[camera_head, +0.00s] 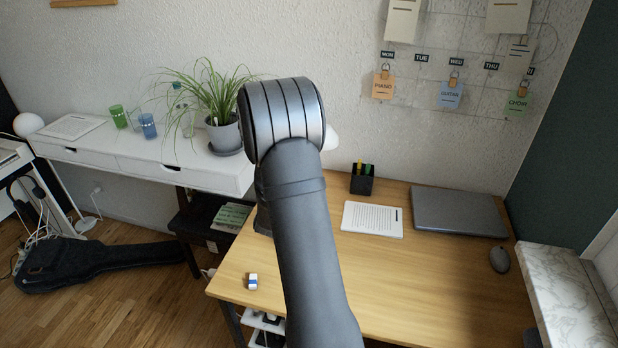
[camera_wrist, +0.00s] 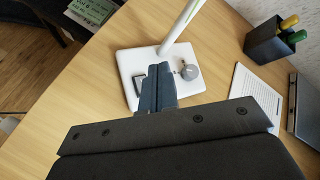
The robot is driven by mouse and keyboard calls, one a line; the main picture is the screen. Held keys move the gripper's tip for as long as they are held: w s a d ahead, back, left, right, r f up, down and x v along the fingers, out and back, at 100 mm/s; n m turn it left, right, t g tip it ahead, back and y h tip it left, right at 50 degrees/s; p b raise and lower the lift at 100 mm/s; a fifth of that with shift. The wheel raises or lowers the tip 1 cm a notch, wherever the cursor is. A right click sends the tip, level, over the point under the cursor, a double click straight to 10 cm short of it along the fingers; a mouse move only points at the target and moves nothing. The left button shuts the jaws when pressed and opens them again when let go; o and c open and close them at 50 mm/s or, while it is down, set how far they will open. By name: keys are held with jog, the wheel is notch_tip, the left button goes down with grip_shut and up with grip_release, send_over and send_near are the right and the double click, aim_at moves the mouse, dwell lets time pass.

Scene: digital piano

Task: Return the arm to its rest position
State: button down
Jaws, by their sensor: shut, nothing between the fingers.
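My arm (camera_head: 305,230) rises through the middle of the head view and bends over at a broad ribbed grey joint. My gripper shows in the wrist view (camera_wrist: 157,86), with its dark fingers together and nothing between them. It is over the wooden desk (camera_head: 430,285), in front of the white square base (camera_wrist: 135,62) of a lamp in that view. Whether the fingertips touch the base is unclear. In the head view the gripper is hidden behind my arm.
A black pen holder (camera_head: 362,180), a white sheet or tablet (camera_head: 372,219), a closed grey laptop (camera_head: 458,211) and a mouse (camera_head: 500,259) are to the right. A blue-and-white eraser (camera_head: 252,281) lies near the left edge. A potted plant (camera_head: 224,134) stands on the white table (camera_head: 200,180).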

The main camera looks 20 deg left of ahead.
jog(key=shift+w+a+f, duration=0.15)
jog(key=shift+f, duration=1)
jog(key=shift+w+a+f, duration=0.15)
jog(key=shift+a+f, duration=0.05)
jog(key=shift+f, duration=0.9)
jog(key=shift+w+a+f, duration=0.15)
jog(key=shift+f, duration=1)
jog(key=shift+s+d+r, duration=0.6)
jog(key=shift+d+r, duration=0.1)
jog(key=shift+r, duration=4.25)
jog(key=s+d+f+n+g, duration=0.2)
jog(key=s+d, duration=0.1)
jog(key=d, duration=0.1)
jog(key=s+d+f+n+g+h, duration=0.1)
jog(key=s+d+f+n+g, duration=0.1)
jog(key=s+d, duration=0.2)
jog(key=s+d+f+n+g, duration=0.1)
jog(key=s+d+f+g, duration=0.1)
jog(key=d, duration=0.4)
jog(key=shift+s+d+n+g, duration=0.25)
jog(key=shift+s+n+g, duration=0.25)
jog(key=shift+s, duration=0.4)
